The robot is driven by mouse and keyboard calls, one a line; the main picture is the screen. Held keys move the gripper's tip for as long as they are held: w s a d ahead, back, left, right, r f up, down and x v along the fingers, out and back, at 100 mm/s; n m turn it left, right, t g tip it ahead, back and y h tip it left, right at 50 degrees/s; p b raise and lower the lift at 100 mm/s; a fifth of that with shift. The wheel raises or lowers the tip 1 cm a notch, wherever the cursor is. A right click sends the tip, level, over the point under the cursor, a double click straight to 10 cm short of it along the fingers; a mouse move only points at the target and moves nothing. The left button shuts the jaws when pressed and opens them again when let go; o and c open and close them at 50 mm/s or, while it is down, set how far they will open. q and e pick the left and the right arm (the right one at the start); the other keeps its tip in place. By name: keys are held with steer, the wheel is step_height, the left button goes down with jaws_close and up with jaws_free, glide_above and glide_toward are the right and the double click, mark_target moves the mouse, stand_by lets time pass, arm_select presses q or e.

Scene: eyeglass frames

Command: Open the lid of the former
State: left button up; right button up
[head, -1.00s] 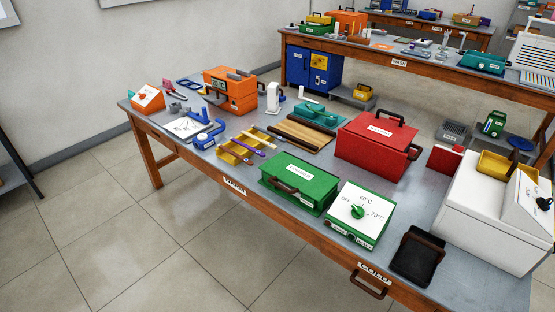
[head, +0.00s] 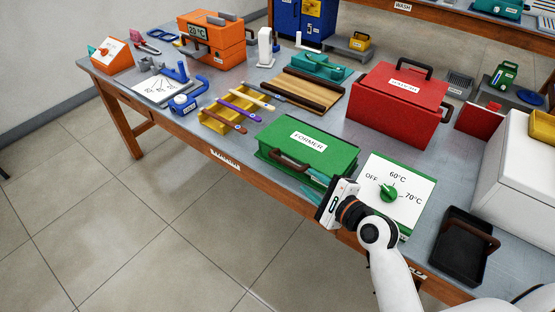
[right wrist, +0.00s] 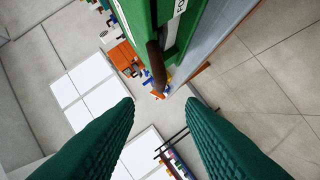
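The former (head: 308,142) is a green box with a white "FORMER" label and a dark brown handle (head: 290,162) on its front. Its lid looks closed. My right gripper (head: 309,186) is at the box's front right, near the table's front edge, with its teal fingers pointing toward the handle. In the right wrist view, the two green fingers (right wrist: 160,106) are spread wide with nothing between them. The handle (right wrist: 156,66) and the green box side (right wrist: 138,22) are beyond the fingertips, apart from them. My left gripper is not in view.
A white control panel (head: 410,180) with a green knob stands just right of the former. A red box (head: 395,105) is behind it, a yellow tray (head: 214,123) to its left. A black tray (head: 452,250) lies further right. The floor in front is clear.

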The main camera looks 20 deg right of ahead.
mark_target(290, 167)
steer(key=x, duration=1.1)
steer(key=shift+w+f, duration=0.1)
steer(key=shift+f, duration=0.05)
jaws_close()
